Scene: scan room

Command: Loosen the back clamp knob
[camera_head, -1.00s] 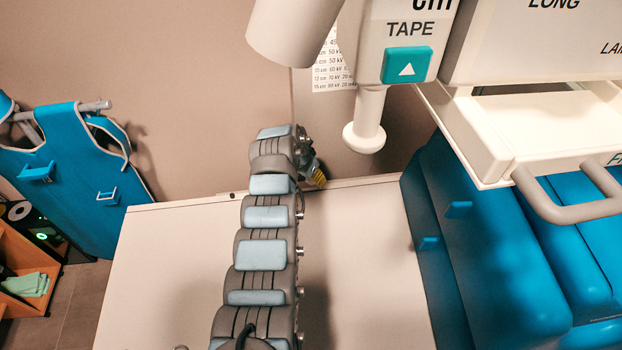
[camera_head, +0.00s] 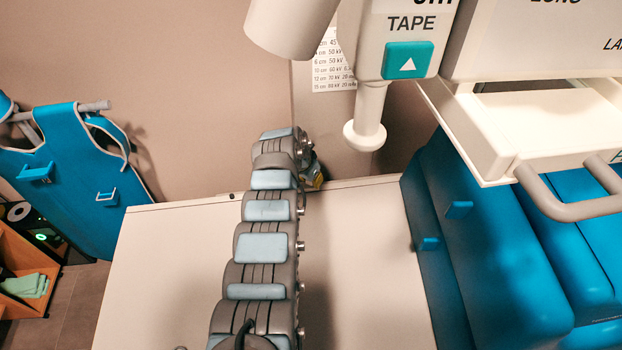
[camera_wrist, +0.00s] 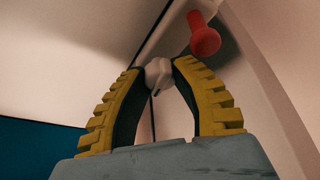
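In the wrist view a small pale, lobed knob (camera_wrist: 158,72) sits between the tips of my gripper (camera_wrist: 157,70). The two yellow ribbed fingers with dark inner pads curve in on either side of it and appear to touch it. Whether this is the back clamp knob, no label shows. In the head view my gripper (camera_head: 315,177) is at the far edge of the white table, mostly hidden behind my arm. The knob is hidden there.
A red knob (camera_wrist: 203,38) stands close by, above and right of the fingers. In the head view, a white table (camera_head: 365,260) lies below my arm, blue cushions (camera_head: 500,240) at right, the TAPE housing (camera_head: 408,40) above, and a blue apron (camera_head: 70,170) at left.

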